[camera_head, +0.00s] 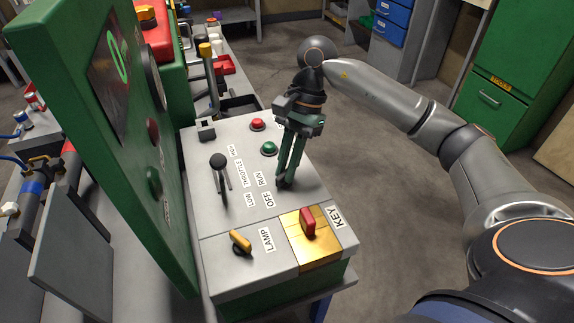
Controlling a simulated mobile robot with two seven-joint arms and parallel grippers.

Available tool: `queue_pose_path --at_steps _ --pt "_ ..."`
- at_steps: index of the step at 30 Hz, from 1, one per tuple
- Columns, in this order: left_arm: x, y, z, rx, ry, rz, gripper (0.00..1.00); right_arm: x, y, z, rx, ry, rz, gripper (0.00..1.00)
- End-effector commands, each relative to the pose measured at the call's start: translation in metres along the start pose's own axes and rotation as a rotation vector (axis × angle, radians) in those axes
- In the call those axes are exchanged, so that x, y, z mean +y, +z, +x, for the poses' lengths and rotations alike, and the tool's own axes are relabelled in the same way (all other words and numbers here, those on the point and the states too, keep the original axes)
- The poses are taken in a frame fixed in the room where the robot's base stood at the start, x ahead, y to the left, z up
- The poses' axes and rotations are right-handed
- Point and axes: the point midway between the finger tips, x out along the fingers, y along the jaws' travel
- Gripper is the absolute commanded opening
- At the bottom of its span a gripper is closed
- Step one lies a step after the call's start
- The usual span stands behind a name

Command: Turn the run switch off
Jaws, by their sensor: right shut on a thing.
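The grey control panel (232,208) lies in front of me with several labelled controls. The labels RUN (262,179) and OFF (267,199) sit at its right side, RUN farther from me and OFF nearer. My right gripper (284,182) points down just right of these labels, its green fingers shut on the run switch. The fingers hide nearly all of the switch, so I cannot tell which way it is set. My left gripper is not in view.
A red button (257,124) and a green button (269,148) are behind the gripper. The black throttle lever (219,163) stands left. The yellow lamp knob (240,241) and red key (308,222) are nearer. A tall green panel (125,130) walls the left side; floor is clear at right.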

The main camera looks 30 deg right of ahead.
Motion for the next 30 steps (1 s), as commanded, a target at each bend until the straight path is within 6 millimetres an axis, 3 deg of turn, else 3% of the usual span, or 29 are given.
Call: queue_pose_path --at_steps 5,6,14,23,26,30 --pt "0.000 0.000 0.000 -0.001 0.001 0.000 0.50 0.000 0.000 -0.001 0.002 -0.002 -0.002 0.00" --pt "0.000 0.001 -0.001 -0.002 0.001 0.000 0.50 0.000 0.000 -0.001 0.002 -0.002 -0.002 0.16" --pt "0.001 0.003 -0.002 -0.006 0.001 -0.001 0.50 0.000 0.000 -0.001 0.001 -0.001 -0.001 0.45" --pt "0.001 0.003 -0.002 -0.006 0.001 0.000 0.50 0.000 0.000 -0.003 0.001 -0.002 0.000 0.45" --pt "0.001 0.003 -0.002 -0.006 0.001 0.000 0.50 -0.001 0.000 -0.013 0.001 -0.004 0.000 0.45" --pt "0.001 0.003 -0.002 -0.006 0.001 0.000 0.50 -0.001 0.000 -0.041 0.002 -0.008 0.000 0.45"
